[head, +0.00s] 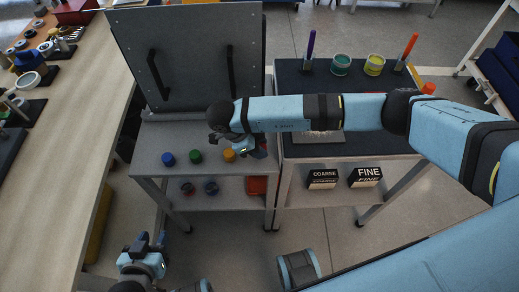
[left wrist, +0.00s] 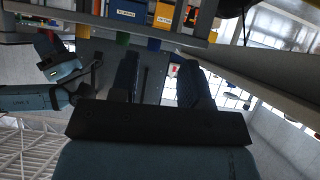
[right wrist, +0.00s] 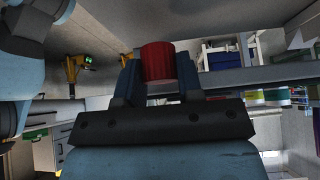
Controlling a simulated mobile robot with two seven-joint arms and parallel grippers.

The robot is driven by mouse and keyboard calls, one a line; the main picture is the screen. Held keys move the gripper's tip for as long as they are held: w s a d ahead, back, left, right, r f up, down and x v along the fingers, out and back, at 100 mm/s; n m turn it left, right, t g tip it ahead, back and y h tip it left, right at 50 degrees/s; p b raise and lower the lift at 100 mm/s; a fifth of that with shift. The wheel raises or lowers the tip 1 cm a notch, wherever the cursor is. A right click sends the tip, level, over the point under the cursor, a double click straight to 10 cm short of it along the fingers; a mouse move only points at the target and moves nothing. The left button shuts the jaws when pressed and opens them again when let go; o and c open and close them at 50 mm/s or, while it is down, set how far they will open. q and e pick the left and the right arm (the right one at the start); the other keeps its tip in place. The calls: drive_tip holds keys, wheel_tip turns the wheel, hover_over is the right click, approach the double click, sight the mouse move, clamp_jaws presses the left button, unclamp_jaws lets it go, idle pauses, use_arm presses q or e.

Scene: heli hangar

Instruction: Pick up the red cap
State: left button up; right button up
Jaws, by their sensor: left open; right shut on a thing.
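The red cap (right wrist: 158,62) shows in the right wrist view, between the two fingers of my right gripper (right wrist: 158,88). That gripper is shut on it. In the head view my right gripper (head: 257,148) is above the right end of the grey cart top (head: 220,181), and I cannot clearly make out the cap there. A blue cap (head: 168,159), a green cap (head: 195,156) and an orange cap (head: 229,155) stand in a row to its left. My left gripper (head: 150,241) is low in front of the cart, open and empty; its spread fingers show in the left wrist view (left wrist: 158,80).
A grey panel with black handles (head: 190,62) stands behind the caps. A dark-topped cart (head: 350,148) to the right bears two paint pots (head: 374,65) and markers. Boxes labelled COARSE (head: 322,179) and FINE (head: 365,177) sit on its lower shelf. A long bench (head: 75,130) runs along the left.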

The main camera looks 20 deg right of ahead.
wheel_tip(320, 180, up, 17)
drive_tip(key=p, duration=0.3)
drive_tip(key=w+d+r+n+t+y, duration=0.25)
drive_tip(key=d+r+n+t, duration=0.2)
drive_tip(key=r+n, duration=0.45)
drive_tip(key=w+d+r+n+t+y, duration=0.2)
drive_tip(key=w+d+r+n+t, duration=0.2)
drive_tip(key=d+r+n, duration=0.3)
use_arm(q)
wheel_tip(320, 180, up, 16)
drive_tip(key=s+a+p, duration=0.1)
drive_tip(key=p, duration=1.7)
drive_tip(key=shift+a+p, duration=0.35)
drive_tip(key=shift+p, duration=0.05)
use_arm(e)
drive_tip(key=s+a+r+n+y, duration=0.1)
drive_tip(key=s+r+n+y, duration=0.1)
drive_tip(key=r+n, duration=0.3)
wheel_tip(320, 180, up, 5)
drive_tip(key=shift+s+a+f, duration=0.15)
drive_tip(key=shift+s, duration=0.4)
use_arm(q)
drive_tip(key=shift+s+f, duration=0.1)
drive_tip(key=shift+f, duration=0.05)
use_arm(e)
drive_tip(key=shift+f, duration=0.1)
